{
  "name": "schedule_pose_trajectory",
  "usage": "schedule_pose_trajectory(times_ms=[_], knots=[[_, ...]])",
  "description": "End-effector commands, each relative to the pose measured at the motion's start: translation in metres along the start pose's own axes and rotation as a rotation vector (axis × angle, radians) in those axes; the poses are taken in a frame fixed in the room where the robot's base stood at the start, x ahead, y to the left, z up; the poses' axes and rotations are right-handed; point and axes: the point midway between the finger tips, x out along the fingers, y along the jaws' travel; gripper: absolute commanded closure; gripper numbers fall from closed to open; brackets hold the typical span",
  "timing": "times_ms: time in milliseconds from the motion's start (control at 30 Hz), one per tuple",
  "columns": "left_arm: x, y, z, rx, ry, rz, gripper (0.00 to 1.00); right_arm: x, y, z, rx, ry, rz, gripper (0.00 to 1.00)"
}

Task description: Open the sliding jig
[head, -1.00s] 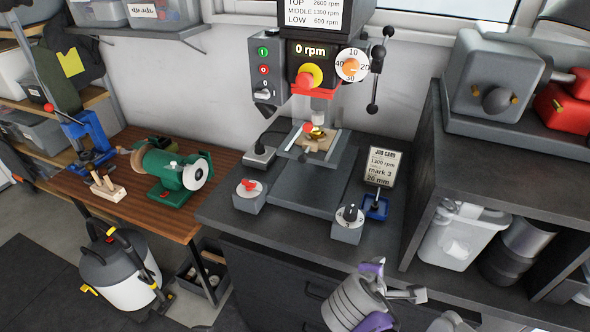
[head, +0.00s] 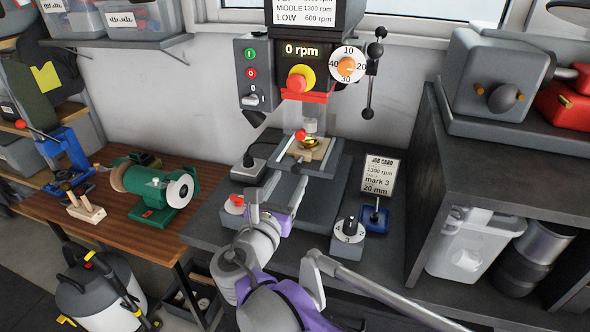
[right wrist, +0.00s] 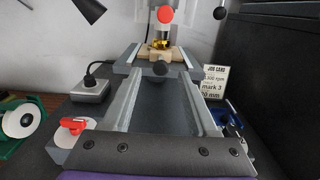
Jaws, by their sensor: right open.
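The sliding jig (head: 322,153) sits under the drill press chuck, with a light wooden block (head: 308,149) on it. My right gripper (head: 264,192) is over the front left of the press base. Its open fingers point at the jig in the right wrist view (right wrist: 160,82). The black knob appears between the fingertips there; I cannot tell whether they touch it. My left gripper is out of view.
A switch box with a red knob (head: 236,205) stands left of the press base, partly behind my right arm. A dial box (head: 348,231) and the job card (head: 381,174) stand to the right. A bench grinder (head: 157,190) is on the wooden table.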

Motion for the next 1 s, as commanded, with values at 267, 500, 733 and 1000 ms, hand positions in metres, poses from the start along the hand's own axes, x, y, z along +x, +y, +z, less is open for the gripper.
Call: schedule_pose_trajectory(times_ms=[267,500,733,1000], knots=[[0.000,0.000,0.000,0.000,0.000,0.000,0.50,0.041,-0.001,0.000,0.000,-0.001,-0.003,0.41],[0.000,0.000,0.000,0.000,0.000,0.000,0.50,0.048,0.000,0.000,0.002,0.000,0.000,0.41],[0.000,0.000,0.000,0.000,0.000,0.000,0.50,0.048,0.000,0.000,0.002,0.000,0.000,0.54],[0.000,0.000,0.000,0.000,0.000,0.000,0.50,0.048,0.000,0.000,0.002,0.000,-0.001,1.00]])
